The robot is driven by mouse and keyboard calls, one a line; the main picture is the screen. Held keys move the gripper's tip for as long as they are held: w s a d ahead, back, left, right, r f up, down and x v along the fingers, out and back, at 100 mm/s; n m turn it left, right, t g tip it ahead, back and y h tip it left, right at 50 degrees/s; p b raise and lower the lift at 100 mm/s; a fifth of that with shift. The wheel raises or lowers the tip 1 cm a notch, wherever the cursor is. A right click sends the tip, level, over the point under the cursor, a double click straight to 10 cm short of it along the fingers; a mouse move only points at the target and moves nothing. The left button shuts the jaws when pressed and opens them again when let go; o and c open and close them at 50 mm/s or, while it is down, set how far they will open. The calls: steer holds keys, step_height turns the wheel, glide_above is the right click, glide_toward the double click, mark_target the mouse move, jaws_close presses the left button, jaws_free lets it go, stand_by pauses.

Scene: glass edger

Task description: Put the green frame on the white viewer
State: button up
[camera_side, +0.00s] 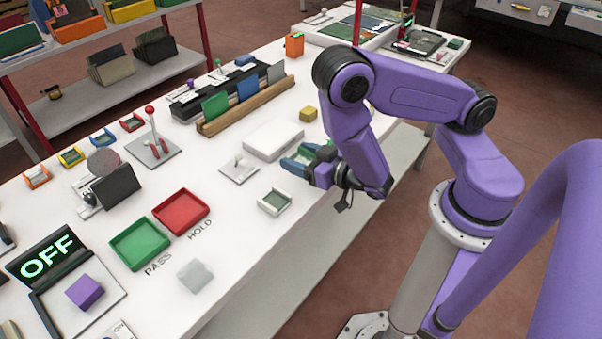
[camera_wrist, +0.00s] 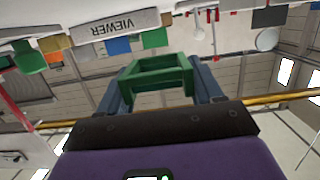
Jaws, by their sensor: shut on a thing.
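The green frame (camera_wrist: 160,99) is an open rectangular frame, held between the two blue fingers of my gripper (camera_wrist: 160,76) in the wrist view. In the side view my gripper (camera_side: 298,157) is close to the front edge of the table, just right of the white viewer, and its fingers mostly hide the frame. The white viewer (camera_side: 272,140) is a low, flat white box on the table. Its side, lettered VIEWER (camera_wrist: 115,25), shows at the top of the wrist view, apart from the frame.
A pale frame with a green inside (camera_side: 275,201) lies near the table's front edge. A small lever plate (camera_side: 239,168) is left of the viewer, and a yellow block (camera_side: 308,114) is behind it. A wooden rack (camera_side: 246,105) holds coloured plates. Green (camera_side: 140,262) and red trays (camera_side: 181,231) stand farther left.

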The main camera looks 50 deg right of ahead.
mark_target(301, 180)
steer(key=shift+f, duration=2.6)
steer(key=shift+f, duration=0.2)
steer(key=o, duration=1.1)
steer(key=s, duration=0.4)
steer(key=s+r, duration=0.1)
steer(key=s, duration=0.1)
steer(key=shift+a, duration=0.15)
steer(key=shift+s+r, duration=0.25)
steer(key=shift+s, duration=0.45)
